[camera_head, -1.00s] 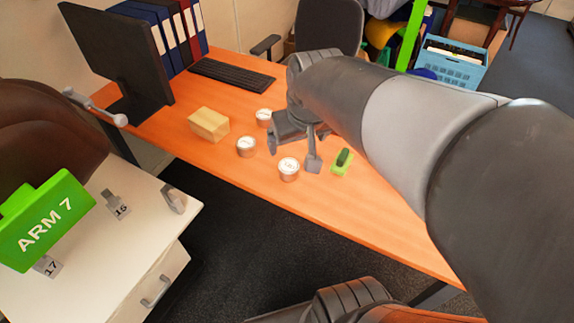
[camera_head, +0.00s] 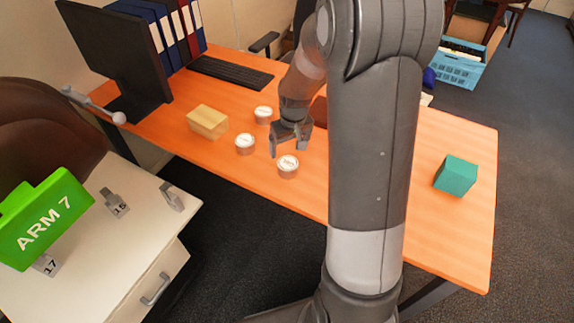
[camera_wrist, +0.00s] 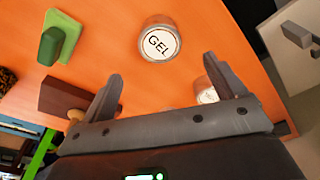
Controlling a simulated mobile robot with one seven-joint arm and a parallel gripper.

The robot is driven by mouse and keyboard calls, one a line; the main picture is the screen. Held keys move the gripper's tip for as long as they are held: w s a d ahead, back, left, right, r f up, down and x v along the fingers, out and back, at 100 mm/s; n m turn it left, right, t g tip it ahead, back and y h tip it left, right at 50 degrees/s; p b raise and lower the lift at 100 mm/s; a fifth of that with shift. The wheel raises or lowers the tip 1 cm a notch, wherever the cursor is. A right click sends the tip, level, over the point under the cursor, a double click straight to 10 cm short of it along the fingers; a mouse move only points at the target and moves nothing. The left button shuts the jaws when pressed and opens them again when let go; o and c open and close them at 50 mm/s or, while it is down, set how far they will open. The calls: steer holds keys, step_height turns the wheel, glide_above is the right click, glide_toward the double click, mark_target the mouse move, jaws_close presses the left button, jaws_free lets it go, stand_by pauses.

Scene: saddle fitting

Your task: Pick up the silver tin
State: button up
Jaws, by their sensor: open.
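Three short silver tins with white lids stand on the orange desk in the head view: one at the back (camera_head: 263,115), one in the middle (camera_head: 245,144) and one nearest the front edge (camera_head: 288,167). My gripper (camera_head: 288,146) is open and empty, tilted down just behind the front tin. In the wrist view a tin labelled GEL (camera_wrist: 159,43) lies beyond and between my open fingers (camera_wrist: 163,70), apart from them. A second tin (camera_wrist: 207,95) is partly hidden behind the right finger. The head view does not show the lid labels clearly.
A pale wooden block (camera_head: 207,122) stands left of the tins, and a teal box (camera_head: 456,176) at the desk's right. My arm hides the desk's middle.

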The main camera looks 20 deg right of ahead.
mark_target(288, 163)
steer(key=shift+w+a+f, duration=0.1)
steer(key=shift+w+f, duration=0.15)
steer(key=shift+f, duration=1.6)
steer(key=shift+w+d+f, duration=0.1)
steer(key=shift+w+f, duration=0.1)
steer(key=shift+f, duration=1.6)
steer(key=shift+w+a+f, duration=0.1)
steer(key=shift+w+f, duration=0.15)
steer(key=shift+f, duration=1.6)
steer(key=shift+c, duration=0.4)
steer(key=c, duration=1)
steer(key=shift+c, duration=0.4)
steer(key=shift+r, duration=0.15)
